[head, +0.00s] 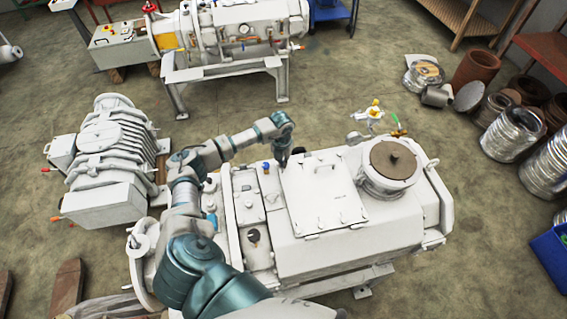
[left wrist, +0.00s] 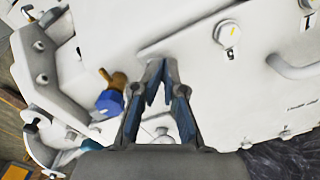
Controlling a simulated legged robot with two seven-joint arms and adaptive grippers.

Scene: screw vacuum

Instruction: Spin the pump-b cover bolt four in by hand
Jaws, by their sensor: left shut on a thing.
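The white square pump cover (head: 325,200) lies on top of the white pump, with a raised handle on it. It also fills the right side of the left wrist view (left wrist: 250,90). My left gripper (head: 284,163) points down at the cover's far left corner. In the left wrist view its two fingers (left wrist: 162,68) converge at the tips by the cover's edge. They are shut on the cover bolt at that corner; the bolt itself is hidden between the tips. Another round cover fastening (left wrist: 228,34) shows at the upper right there. My right gripper is not in view.
A blue-capped brass valve (left wrist: 110,102) stands close beside the left fingers. A round brown-topped port (head: 393,160) rises to the right of the cover. Another pump (head: 105,165) stands on the left, and a larger machine (head: 220,45) at the back. Open concrete floor lies between them.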

